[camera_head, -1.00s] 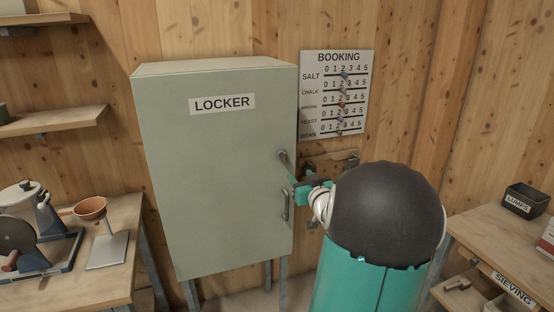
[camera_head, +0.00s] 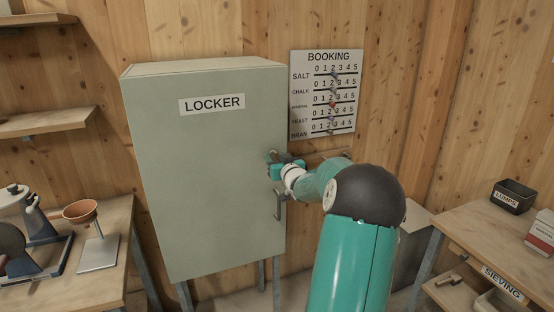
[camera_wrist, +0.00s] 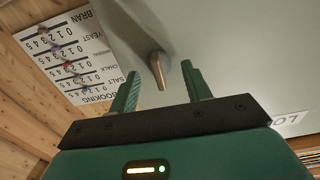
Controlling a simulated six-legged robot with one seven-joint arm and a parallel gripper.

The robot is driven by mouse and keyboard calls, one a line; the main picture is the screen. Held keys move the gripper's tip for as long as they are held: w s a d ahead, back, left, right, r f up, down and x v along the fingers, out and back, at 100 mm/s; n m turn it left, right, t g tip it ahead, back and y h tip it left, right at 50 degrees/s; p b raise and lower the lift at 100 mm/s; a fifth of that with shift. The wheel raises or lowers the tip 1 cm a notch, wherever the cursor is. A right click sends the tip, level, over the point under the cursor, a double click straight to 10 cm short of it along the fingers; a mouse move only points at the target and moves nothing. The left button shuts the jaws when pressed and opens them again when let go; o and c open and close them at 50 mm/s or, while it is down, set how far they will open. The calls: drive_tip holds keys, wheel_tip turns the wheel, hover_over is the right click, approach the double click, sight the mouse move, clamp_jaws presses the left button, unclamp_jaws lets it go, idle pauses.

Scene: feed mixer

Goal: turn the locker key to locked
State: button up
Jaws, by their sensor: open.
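The locker (camera_head: 205,180) is a pale green-grey cabinet with a closed door and a "LOCKER" sign, in the middle of the head view. Its key (camera_wrist: 160,76) shows in the wrist view as a thin brass-coloured piece on a grey round mount on the door. My gripper (camera_wrist: 160,69) is open, with one green finger on each side of the key and gaps visible between. In the head view my gripper (camera_head: 278,160) is at the door's right edge, above the door handle (camera_head: 279,205), and largely covers the key. The key's turn angle is hard to tell.
A booking board (camera_head: 325,95) with sliders hangs on the wooden wall to the right of the locker. A left bench (camera_head: 110,235) holds a grinder and a funnel stand. A right table (camera_head: 470,240) carries a "LUMPS" box (camera_head: 514,197).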

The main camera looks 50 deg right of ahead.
drive_tip(key=shift+w+d, duration=0.1)
drive_tip(key=c, duration=0.9)
